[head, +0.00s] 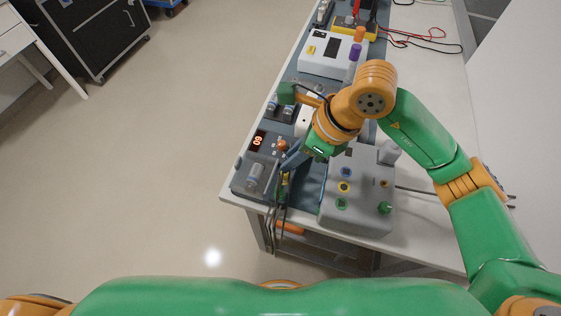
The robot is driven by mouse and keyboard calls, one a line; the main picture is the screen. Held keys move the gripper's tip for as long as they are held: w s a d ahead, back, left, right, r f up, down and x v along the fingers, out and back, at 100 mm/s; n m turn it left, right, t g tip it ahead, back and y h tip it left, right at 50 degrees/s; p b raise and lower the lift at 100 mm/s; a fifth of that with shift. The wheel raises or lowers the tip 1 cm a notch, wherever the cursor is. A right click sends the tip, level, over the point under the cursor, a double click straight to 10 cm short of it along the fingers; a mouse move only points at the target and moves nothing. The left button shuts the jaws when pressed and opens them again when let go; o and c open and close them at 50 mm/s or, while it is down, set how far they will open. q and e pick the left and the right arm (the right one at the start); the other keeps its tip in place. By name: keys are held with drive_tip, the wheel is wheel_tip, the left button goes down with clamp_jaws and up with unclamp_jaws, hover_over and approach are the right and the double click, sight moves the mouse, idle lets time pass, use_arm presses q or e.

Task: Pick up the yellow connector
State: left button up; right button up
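My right gripper (288,165) reaches down over the front end of the bench, its grey fingers pointing down and left. A small yellowish piece (284,183), likely the yellow connector, shows just below the fingertips among dark hanging cables. It is too small to tell whether the fingers touch or hold it. A grey box (363,205) stands just right of the gripper, with a yellow-ringed port (344,187) between a blue one and a green one. My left gripper is not in view.
A grey console (257,160) with a red digit display lies left of the gripper. A white device (332,55) and a yellow meter (354,28) with red and black leads stand farther back. The cables (277,222) hang over the bench's front edge. The bench's right side (425,75) is mostly clear.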

sight(285, 175)
drive_tip(key=shift+n, duration=0.4)
wheel_tip(285, 175, down, 5)
drive_tip(key=shift+r+p, duration=0.1)
drive_tip(key=shift+p, duration=0.9)
drive_tip(key=shift+w+a+f+h, duration=0.15)
drive_tip(key=shift+a+f, duration=0.2)
drive_tip(key=shift+f, duration=0.3)
drive_tip(key=shift+w+a+f+h, duration=0.15)
drive_tip(key=shift+a+f, duration=0.2)
drive_tip(key=shift+f, duration=0.25)
drive_tip(key=shift+d, duration=0.15)
clamp_jaws()
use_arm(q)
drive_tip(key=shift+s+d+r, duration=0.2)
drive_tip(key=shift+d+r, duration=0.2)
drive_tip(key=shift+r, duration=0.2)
use_arm(e)
drive_tip(key=shift+s, duration=0.1)
